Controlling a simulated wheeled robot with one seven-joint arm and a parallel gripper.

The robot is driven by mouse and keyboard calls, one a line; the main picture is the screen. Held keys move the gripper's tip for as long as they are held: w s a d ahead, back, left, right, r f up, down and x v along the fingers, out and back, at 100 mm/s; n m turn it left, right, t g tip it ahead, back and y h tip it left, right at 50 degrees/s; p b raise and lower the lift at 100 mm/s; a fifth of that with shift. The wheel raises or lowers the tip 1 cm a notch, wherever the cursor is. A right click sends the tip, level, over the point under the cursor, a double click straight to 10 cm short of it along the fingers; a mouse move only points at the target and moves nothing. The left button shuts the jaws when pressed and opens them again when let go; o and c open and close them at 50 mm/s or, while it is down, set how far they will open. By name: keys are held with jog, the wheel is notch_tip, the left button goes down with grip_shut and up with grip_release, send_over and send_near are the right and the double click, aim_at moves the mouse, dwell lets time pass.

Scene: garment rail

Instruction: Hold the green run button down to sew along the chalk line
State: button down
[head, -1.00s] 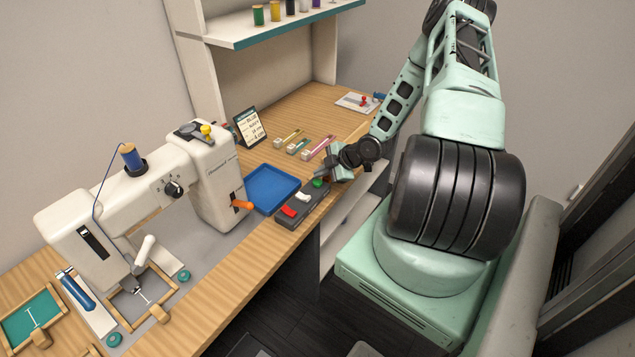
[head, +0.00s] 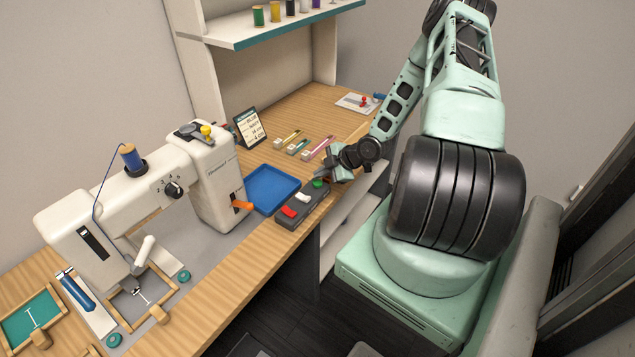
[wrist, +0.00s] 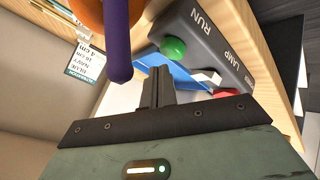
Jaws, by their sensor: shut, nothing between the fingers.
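The green run button (head: 319,183) sits at the far end of a dark grey control box (head: 290,217). In the wrist view the green button (wrist: 173,48) is beside the word RUN. My gripper (head: 326,170) is at that end of the box, with its fingers close to the button. In the wrist view my gripper (wrist: 158,70) is shut and empty, its tips just below the button in the picture; I cannot tell whether they touch it. The sewing machine (head: 215,180) stands at left. A wooden frame (head: 122,318) lies under its needle, with a white chalk line (head: 140,296) on dark cloth.
An orange lever (head: 242,206) sticks out from the machine. A small sign (head: 249,127) stands behind. A purple rod-like thing (wrist: 117,45) crosses the wrist view.

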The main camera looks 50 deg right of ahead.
dwell(0.6)
jog(key=shift+f+b, duration=0.4)
